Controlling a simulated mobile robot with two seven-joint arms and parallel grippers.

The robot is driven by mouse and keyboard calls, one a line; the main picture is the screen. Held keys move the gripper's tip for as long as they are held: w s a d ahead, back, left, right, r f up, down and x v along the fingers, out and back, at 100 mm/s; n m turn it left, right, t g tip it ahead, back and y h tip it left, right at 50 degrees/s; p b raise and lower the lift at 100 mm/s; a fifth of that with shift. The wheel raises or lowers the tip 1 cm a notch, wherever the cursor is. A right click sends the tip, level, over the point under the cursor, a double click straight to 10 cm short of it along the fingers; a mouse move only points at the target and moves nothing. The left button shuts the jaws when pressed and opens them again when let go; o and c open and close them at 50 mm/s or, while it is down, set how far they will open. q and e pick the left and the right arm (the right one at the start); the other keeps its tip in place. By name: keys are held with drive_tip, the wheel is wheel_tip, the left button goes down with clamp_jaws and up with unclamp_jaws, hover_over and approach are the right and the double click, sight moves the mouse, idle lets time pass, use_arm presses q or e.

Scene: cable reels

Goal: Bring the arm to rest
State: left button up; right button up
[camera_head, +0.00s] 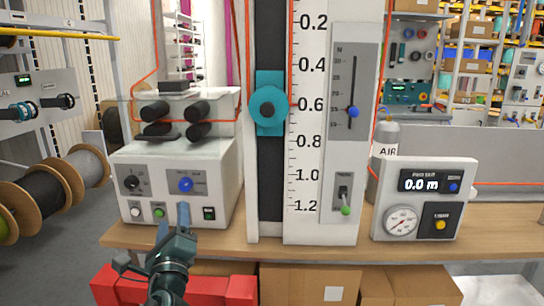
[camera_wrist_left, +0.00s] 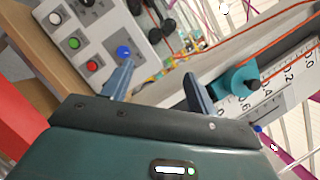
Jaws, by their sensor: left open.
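My left gripper (camera_head: 174,218) comes up from the bottom of the head view, in front of the lower face of a white control box (camera_head: 215,165). Its two blue-grey fingers are apart with nothing between them. In the left wrist view, the fingers of this gripper (camera_wrist_left: 156,82) are also apart and empty. The box's blue knob (camera_head: 185,184) sits just above the fingertips; I cannot tell whether they touch it. It also shows near a fingertip in the left wrist view (camera_wrist_left: 123,51). My right gripper is in no view.
A wooden bench (camera_head: 400,228) carries the box, a scale column with a teal slider (camera_head: 268,104), a lever panel (camera_head: 349,120) and a gauge unit reading 0.0 m (camera_head: 424,199). A red bin (camera_head: 115,287) and cardboard boxes (camera_head: 310,284) are below. Cable reels (camera_head: 45,195) stand left.

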use_arm(q)
drive_tip(key=s+d+f+n+g+h+p, duration=0.1)
drive_tip(key=s+f+n+g+h, duration=0.25)
drive_tip(key=f, duration=0.55)
drive_tip(key=s+d+f+n+g+h+p, duration=0.1)
drive_tip(key=s+f+n+g, duration=0.1)
drive_tip(key=s+f+n, duration=0.45)
drive_tip(key=s+d+f+n+g+h, duration=0.2)
drive_tip(key=s+f+n, duration=0.3)
drive_tip(key=s, duration=0.4)
drive_tip(key=s+d+f+n+g+h, duration=0.1)
drive_tip(key=s+d+f+n+g, duration=0.1)
drive_tip(key=s+f+n, duration=0.4)
drive_tip(key=s+f, duration=0.1)
drive_tip(key=s, duration=0.3)
drive_tip(key=shift+d+f+h+p, duration=0.15)
drive_tip(key=shift+d+h+p, duration=0.2)
drive_tip(key=shift+p, duration=0.05)
drive_tip(key=shift+s+g, duration=0.1)
drive_tip(key=shift+g, duration=0.15)
